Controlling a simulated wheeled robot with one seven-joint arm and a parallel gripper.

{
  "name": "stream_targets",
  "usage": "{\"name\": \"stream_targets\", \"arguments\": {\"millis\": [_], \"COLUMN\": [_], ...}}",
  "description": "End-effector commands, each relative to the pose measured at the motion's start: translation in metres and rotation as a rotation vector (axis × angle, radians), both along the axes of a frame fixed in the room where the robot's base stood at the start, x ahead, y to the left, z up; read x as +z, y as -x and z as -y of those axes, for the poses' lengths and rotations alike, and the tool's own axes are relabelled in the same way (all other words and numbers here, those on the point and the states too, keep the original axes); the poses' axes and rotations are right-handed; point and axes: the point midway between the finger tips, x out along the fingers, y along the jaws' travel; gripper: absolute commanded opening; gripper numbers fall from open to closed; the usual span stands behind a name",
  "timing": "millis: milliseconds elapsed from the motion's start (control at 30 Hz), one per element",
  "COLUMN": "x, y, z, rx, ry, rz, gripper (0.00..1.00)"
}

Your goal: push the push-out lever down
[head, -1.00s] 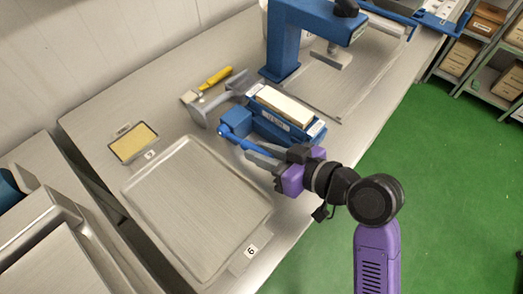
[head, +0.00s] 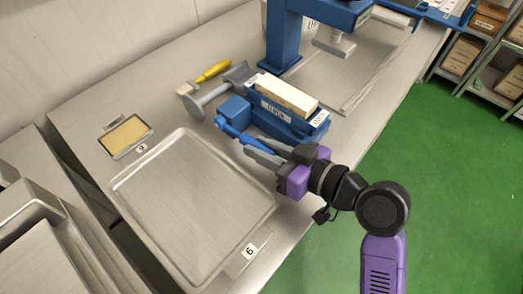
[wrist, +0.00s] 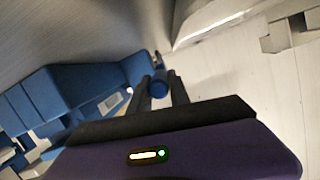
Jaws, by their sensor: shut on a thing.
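The push-out lever (head: 242,139) is a blue bar at the near left side of a blue mould box (head: 280,122) labelled LEMON. It slopes down to the right in the head view. My gripper (head: 262,151) is shut on the lever's near end, its grey fingers at the handle. In the wrist view the lever's round blue end (wrist: 158,88) shows between the two dark fingers. A cream block (head: 287,95) lies on top of the mould box. The part of the lever inside the fingers is hidden.
A bare metal tray (head: 195,200) lies to the left of my gripper. A grey scraper-like tool (head: 210,96), a yellow-handled tool (head: 213,71) and a small yellow-filled tray (head: 127,136) lie behind. A blue press (head: 287,35) stands at the back. The bench edge is close to my arm.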

Motion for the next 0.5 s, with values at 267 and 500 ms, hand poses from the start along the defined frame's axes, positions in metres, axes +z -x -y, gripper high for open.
{"name": "stream_targets", "arguments": {"millis": [267, 500], "x": [-0.006, -0.0047], "y": [0.0019, 0.0013], "z": [-0.0005, -0.0002], "rx": [0.005, 0.003], "ry": [0.005, 0.005], "rz": [-0.01, -0.008], "gripper": [0.0, 0.44]}}
